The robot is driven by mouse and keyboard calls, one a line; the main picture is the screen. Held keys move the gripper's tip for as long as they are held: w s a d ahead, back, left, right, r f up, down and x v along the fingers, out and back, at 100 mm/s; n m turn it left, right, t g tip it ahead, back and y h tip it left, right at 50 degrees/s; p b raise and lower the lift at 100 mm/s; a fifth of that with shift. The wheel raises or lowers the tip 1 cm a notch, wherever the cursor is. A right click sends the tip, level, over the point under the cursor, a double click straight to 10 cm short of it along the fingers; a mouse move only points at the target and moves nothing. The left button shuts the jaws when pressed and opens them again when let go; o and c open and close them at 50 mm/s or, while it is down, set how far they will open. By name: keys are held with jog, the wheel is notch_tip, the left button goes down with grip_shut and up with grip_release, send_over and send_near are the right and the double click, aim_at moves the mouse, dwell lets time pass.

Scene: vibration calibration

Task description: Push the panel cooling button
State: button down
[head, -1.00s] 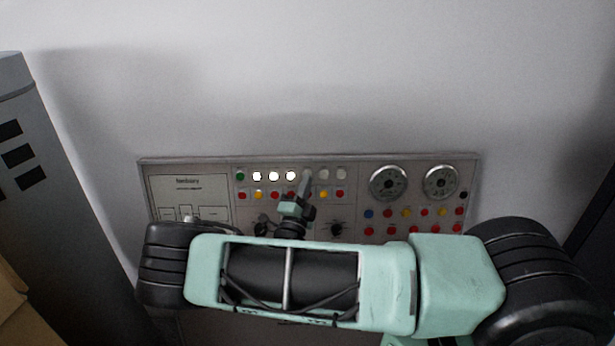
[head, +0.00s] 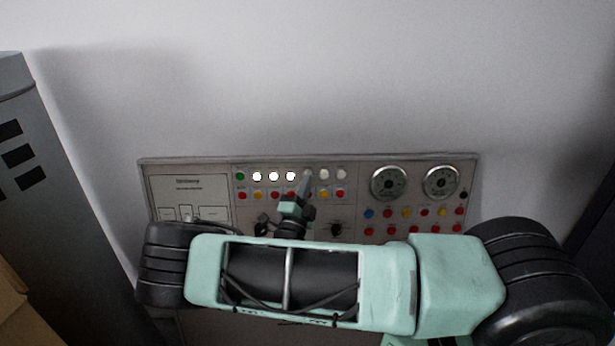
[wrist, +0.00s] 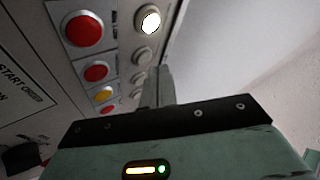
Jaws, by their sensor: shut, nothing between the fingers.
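The control panel (head: 360,162) is on the pale wall. Its upper row has a green button (head: 240,176), three lit white buttons (head: 274,176) and unlit pale ones (head: 341,174). A lower row has red and yellow buttons (head: 324,195). The labels are too small to read, so I cannot tell which button is panel cooling. My gripper (head: 306,178) is shut and empty, its tip over the upper row just right of the lit buttons. In the wrist view my gripper (wrist: 157,88) is beside the unlit button column (wrist: 143,55); contact cannot be told.
Two round gauges (head: 389,183) are on the panel's right, above several coloured buttons (head: 406,212). A black knob (head: 335,229) is below the rows. A grey cabinet (head: 45,200) stands at left. The wall above the panel is clear.

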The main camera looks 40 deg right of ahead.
dwell(0.4)
jog(key=shift+w+d+f, duration=0.1)
jog(key=shift+w+d, duration=0.15)
jog(key=shift+w, duration=0.1)
jog(key=shift+w+d, duration=0.2)
jog(key=shift+w, duration=0.1)
dwell(0.7)
jog(key=shift+s+a, duration=0.1)
jog(key=shift+s+a+p, duration=0.35)
jog(key=shift+s+p, duration=0.15)
jog(key=shift+s, duration=0.05)
jog(key=shift+s, duration=0.1)
jog(key=shift+s+a+r+p, duration=0.2)
jog(key=shift+s+a+p, duration=0.25)
jog(key=shift+s, duration=0.2)
jog(key=shift+s+a+r+p, duration=0.2)
jog(key=shift+s+a+p, duration=0.25)
jog(key=shift+s, duration=0.2)
jog(key=shift+s+a+r+p, duration=0.2)
jog(key=shift+s+a+p, duration=0.2)
jog(key=shift+s, duration=0.25)
